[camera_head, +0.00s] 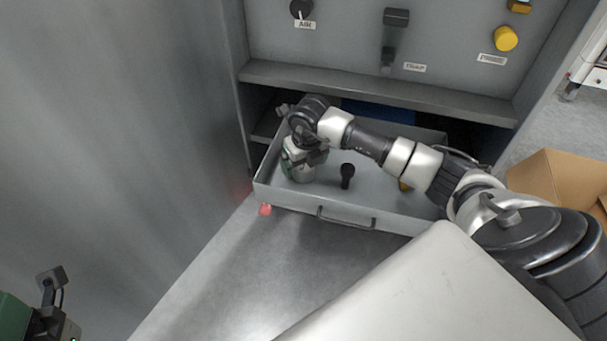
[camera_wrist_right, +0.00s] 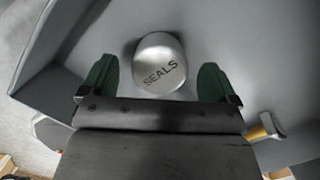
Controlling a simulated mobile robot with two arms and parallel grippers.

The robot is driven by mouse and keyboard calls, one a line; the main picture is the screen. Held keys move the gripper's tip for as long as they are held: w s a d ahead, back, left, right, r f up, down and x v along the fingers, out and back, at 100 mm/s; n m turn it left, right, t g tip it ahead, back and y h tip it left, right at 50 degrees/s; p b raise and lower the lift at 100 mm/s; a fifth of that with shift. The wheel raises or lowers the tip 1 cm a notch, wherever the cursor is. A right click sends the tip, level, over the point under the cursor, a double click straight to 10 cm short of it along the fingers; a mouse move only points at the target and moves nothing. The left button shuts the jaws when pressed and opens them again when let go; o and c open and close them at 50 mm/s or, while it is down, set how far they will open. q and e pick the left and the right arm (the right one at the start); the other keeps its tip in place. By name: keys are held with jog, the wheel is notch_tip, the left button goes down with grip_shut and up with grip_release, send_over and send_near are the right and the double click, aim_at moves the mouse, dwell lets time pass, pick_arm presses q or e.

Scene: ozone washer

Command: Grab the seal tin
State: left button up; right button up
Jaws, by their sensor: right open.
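The seal tin (camera_wrist_right: 160,63) is a round silver tin with "SEALS" on its lid, seen from above in the right wrist view. It lies in the grey drawer (camera_head: 386,217), and my right gripper hides it in the head view. My right gripper (camera_wrist_right: 157,82) is open, with one green finger on each side of the tin. I cannot tell whether the fingers touch it. In the head view my right gripper (camera_head: 297,172) is down inside the drawer's left part. Part of my left gripper (camera_head: 38,315) shows at the lower left corner, away from the drawer.
A black-knobbed item (camera_head: 347,172) stands mid-drawer, right of my right gripper. A yellow-handled tool (camera_wrist_right: 262,129) lies in the drawer's right part. The drawer walls stand close on the left. A cardboard box (camera_head: 555,178) is at the right. The floor in front is clear.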

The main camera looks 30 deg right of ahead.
jog(key=shift+w+f, duration=0.15)
jog(key=shift+f, duration=0.65)
jog(key=shift+c, duration=0.4)
jog(key=c, duration=1)
jog(key=shift+o, duration=0.2)
jog(key=shift+r, duration=0.15)
